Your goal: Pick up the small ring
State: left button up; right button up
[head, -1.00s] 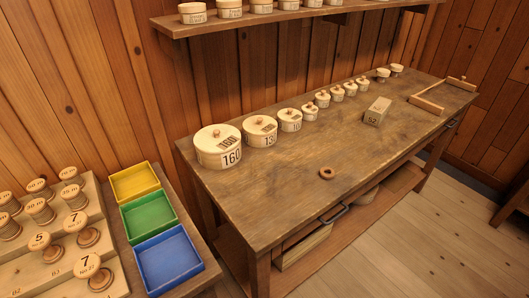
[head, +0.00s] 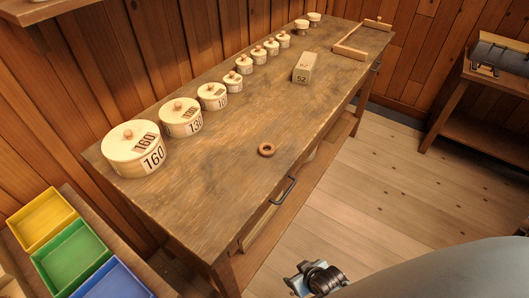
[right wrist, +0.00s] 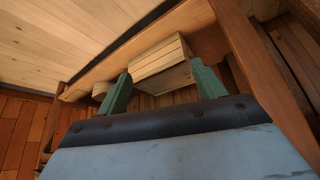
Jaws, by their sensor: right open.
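The small ring (head: 266,149), a brown wooden ring with a dark hole, lies flat on the workbench (head: 215,180), near its front edge above the drawer handle. My right gripper (head: 299,283) is low at the bottom of the head view, in front of the bench and well apart from the ring. In the right wrist view its two green fingers (right wrist: 163,84) are spread, with nothing held between them. The ring does not show in that view. My left gripper is not in view.
Round lidded boxes, the largest marked 160 (head: 134,152), line the bench's back. A block marked 52 (head: 304,68) stands beyond the ring. Yellow, green (head: 72,259) and blue trays are at lower left. The wrist view shows a wooden box (right wrist: 160,55) beyond the fingers.

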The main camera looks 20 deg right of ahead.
jog(key=w+r+t+b, duration=0.1)
jog(key=w+r+t, duration=0.1)
jog(key=w+r, duration=0.4)
jog(key=w+r+t, duration=0.1)
jog(key=w+r, duration=0.2)
jog(key=r, duration=0.5)
jog(key=m+t+b, duration=0.1)
jog(key=t, duration=0.3)
send_near(269, 151)
jog(key=shift+w+a+f+t+b, duration=0.15)
jog(key=shift+w+f+t+b, duration=0.1)
jog(key=shift+w+f+b, duration=0.25)
jog(key=shift+w+a+f+t+b, duration=0.15)
jog(key=shift+w+f+t+b, duration=0.2)
jog(key=shift+w, duration=0.35)
jog(key=shift+w+f, duration=0.2)
jog(key=shift+w, duration=0.25)
jog(key=x, duration=0.3)
jog(key=b+x, duration=0.1)
jog(key=x, duration=0.1)
jog(key=shift+d, duration=0.3)
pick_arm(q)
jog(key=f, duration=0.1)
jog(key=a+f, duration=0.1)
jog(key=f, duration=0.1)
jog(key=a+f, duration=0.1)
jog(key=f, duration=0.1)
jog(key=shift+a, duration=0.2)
pick_arm(e)
jog(key=shift+s, duration=0.1)
